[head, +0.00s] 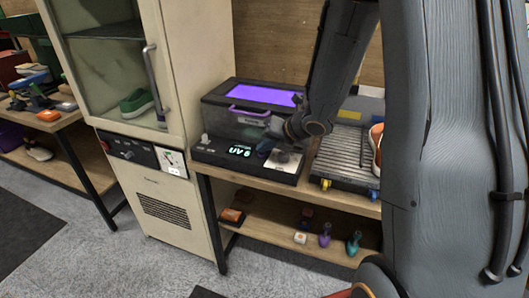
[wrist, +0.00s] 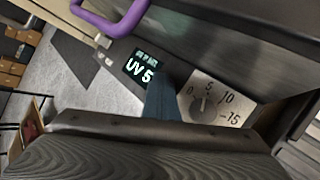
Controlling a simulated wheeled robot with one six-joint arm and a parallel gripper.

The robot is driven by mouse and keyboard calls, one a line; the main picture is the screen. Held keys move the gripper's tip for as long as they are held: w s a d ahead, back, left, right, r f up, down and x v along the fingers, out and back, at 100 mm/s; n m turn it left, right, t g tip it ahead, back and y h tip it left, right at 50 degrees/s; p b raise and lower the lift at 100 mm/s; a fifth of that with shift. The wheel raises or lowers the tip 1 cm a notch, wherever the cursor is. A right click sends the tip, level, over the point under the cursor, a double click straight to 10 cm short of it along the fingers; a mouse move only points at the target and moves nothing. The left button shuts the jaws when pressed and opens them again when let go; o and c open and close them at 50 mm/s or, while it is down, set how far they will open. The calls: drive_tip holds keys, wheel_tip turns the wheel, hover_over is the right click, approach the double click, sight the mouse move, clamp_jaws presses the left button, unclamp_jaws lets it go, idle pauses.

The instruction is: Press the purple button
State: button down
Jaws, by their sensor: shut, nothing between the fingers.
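The UV box (head: 228,112) stands on the wooden bench, with a glowing purple window (head: 262,95) in its lid and a purple handle (head: 248,111) on its front. The handle also shows in the wrist view (wrist: 112,24). The control panel has a lit display (wrist: 140,69) reading "UV 5" in the wrist view and a dial (wrist: 208,103) with its pointer near 5. My gripper (head: 265,146) is shut and empty, its bluish tip (wrist: 162,102) over the panel between display and dial. I see no purple button; the tip may hide it. Contact with the panel cannot be told.
A cabinet (head: 172,215) with a glass door and a green shoe stands left of the box. A ridged rack (head: 341,157) lies right of it. The shelf (head: 275,226) below holds several small items, including purple and teal ones.

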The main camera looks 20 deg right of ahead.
sight(264, 155)
drive_tip(key=shift+r, duration=0.1)
drive_tip(key=shift+r+p, duration=0.75)
drive_tip(key=shift+r, duration=0.05)
drive_tip(key=shift+r, duration=0.15)
wheel_tip(264, 155, up, 5)
drive_tip(key=p, duration=0.4)
idle(0.6)
